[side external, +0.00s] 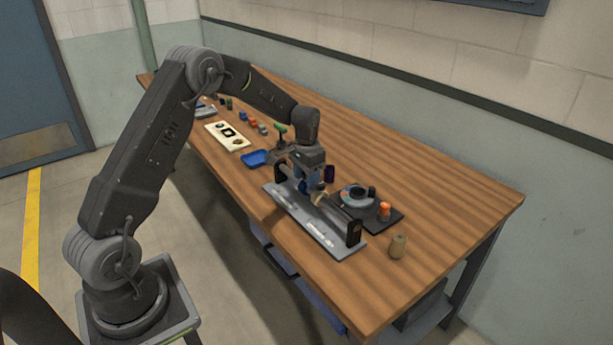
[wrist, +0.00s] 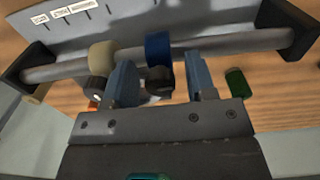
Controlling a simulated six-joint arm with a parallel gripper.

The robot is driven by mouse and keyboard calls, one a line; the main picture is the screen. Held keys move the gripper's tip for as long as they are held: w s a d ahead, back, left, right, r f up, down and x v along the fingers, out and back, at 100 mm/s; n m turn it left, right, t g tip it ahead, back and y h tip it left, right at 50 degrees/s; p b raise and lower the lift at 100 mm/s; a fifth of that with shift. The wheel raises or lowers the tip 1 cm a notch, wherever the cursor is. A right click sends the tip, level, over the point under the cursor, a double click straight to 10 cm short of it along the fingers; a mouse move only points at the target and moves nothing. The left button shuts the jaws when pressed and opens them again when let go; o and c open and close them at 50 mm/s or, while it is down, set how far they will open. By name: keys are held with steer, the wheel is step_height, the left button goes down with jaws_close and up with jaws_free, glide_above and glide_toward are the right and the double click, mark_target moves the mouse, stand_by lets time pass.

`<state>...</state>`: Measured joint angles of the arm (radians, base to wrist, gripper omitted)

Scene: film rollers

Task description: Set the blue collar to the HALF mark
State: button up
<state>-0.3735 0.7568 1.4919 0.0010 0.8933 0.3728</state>
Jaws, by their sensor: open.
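The blue collar (wrist: 158,48) sits around a grey horizontal rod (wrist: 215,46), next to a cream collar (wrist: 103,57) on its left in the wrist view. My gripper (wrist: 161,75) is open. Its two blue-grey fingers point toward the rod, with the blue collar between their lines, near the tips; contact is not clear. In the side view my gripper (side external: 308,182) is low over the rod and partly hides the blue collar (side external: 304,187). The grey plate (wrist: 125,20) behind the rod carries tick marks and white labels (wrist: 62,13), too small to read surely.
Black end brackets (wrist: 285,28) hold the rod. A dark base with a round device (side external: 357,197), an orange piece (side external: 385,210) and a tan cylinder (side external: 397,246) stand close by. A blue tray (side external: 256,158) and a cream board (side external: 228,136) lie farther left. The table's right end is clear.

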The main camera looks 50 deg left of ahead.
jaws_close()
steer(key=a, duration=0.6)
steer(key=shift+a, duration=0.3)
stand_by(0.4)
jaws_free()
step_height(320, 180, up, 14)
stand_by(0.5)
